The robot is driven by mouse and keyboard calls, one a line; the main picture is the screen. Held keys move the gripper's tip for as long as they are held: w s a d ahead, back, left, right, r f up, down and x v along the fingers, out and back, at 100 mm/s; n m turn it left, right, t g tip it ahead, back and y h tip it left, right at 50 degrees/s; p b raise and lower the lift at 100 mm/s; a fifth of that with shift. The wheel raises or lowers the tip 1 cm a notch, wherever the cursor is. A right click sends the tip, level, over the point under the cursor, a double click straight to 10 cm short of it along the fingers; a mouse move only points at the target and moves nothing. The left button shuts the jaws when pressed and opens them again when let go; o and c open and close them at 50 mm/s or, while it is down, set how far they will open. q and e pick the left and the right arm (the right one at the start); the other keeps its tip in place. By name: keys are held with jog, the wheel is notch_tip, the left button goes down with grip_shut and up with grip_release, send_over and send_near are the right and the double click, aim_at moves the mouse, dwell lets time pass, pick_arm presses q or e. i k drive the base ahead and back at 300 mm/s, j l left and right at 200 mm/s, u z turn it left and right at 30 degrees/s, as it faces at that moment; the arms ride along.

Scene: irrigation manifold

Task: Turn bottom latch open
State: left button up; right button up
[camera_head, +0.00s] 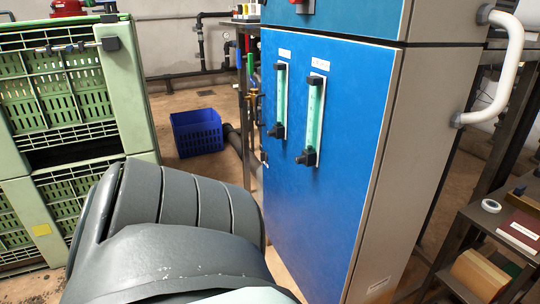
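A tall blue cabinet door (335,160) fills the middle of the view and looks closed. A small dark fitting (264,157) sits low on the door's left edge, and another dark fitting (261,108) sits above it. They may be latches or hinges; they are too small to tell, and I cannot make out a latch position. Neither of my grippers is in view. A large dark grey ribbed shape, possibly part of my arm, covers the lower left foreground and hides the floor in front of the door's lower left.
Two green-tubed gauges, left (280,100) and right (313,120), stick out from the door. A white pipe handle (506,70) is on the cabinet's side. Green crates (130,90) stand left, a blue crate (197,131) behind, and a shelf (490,217) right.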

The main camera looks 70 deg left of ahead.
aim_at(263, 155)
jog(key=k+l+u, duration=0.1)
jog(key=u, duration=0.95)
jog(key=i+u, duration=0.1)
jog(key=u, duration=0.4)
jog(key=i+u, duration=0.1)
jog(key=u, duration=0.4)
jog(key=i+j, duration=0.2)
jog(key=j, duration=0.2)
jog(key=i+j, duration=0.2)
jog(key=j, duration=0.2)
jog(key=z, duration=0.05)
